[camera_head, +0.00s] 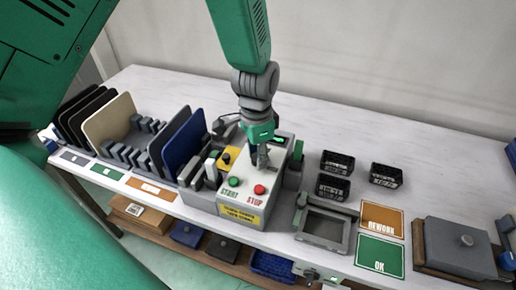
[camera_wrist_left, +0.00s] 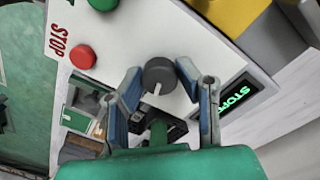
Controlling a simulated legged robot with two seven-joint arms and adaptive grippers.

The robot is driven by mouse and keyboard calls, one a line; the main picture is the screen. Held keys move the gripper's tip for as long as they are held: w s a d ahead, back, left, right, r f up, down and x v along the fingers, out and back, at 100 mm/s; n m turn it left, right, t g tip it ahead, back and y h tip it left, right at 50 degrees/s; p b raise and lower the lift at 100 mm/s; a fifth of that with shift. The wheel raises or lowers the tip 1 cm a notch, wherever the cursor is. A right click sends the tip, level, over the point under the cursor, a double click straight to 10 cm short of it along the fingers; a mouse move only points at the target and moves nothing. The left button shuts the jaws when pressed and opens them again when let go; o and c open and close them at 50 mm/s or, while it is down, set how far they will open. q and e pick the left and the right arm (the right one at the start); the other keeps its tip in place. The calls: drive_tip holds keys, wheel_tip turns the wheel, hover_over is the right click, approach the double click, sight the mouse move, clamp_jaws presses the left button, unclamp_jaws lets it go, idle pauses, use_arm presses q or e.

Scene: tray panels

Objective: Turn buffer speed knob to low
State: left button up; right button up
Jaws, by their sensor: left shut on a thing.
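The buffer speed knob (camera_wrist_left: 159,76) is a dark grey round knob with a white pointer line, on the white panel of the control box (camera_head: 243,203). In the left wrist view its line points down and slightly left. My left gripper (camera_head: 262,158) reaches down onto the box's top. In the left wrist view its two blue-padded fingers (camera_wrist_left: 158,82) are shut on the knob, one on each side. In the head view the gripper mostly hides the knob. I see no speed labels near it. My right gripper is out of view.
A red STOP button (camera_head: 259,189) and green START button (camera_head: 234,182) sit in front of the gripper. A lit green display (camera_wrist_left: 236,95) stands beside the knob. Upright panels stand left; black bins (camera_head: 337,163) and a grey-framed tray (camera_head: 324,227) stand right.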

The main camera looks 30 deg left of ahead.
use_arm(q)
drive_tip(key=n+p, duration=0.3)
drive_tip(key=shift+w+r+n, duration=0.1)
drive_tip(key=shift+r+n, duration=0.15)
drive_tip(key=shift+n, duration=0.15)
drive_tip(key=n+p, duration=0.2)
drive_tip(key=n, duration=0.1)
drive_tip(key=shift+n, duration=0.3)
drive_tip(key=n+p, duration=0.2)
drive_tip(key=n, duration=0.1)
drive_tip(key=shift+w+n, duration=0.1)
drive_tip(key=shift+n, duration=0.2)
drive_tip(key=shift+f+n+t+p, duration=0.1)
drive_tip(key=shift+n+t+p, duration=0.2)
drive_tip(key=shift+n+p, duration=1)
drive_tip(key=shift+n, duration=0.6)
drive_tip(key=o, duration=1)
drive_tip(key=shift+o, duration=0.6)
drive_tip(key=shift+f, duration=0.1)
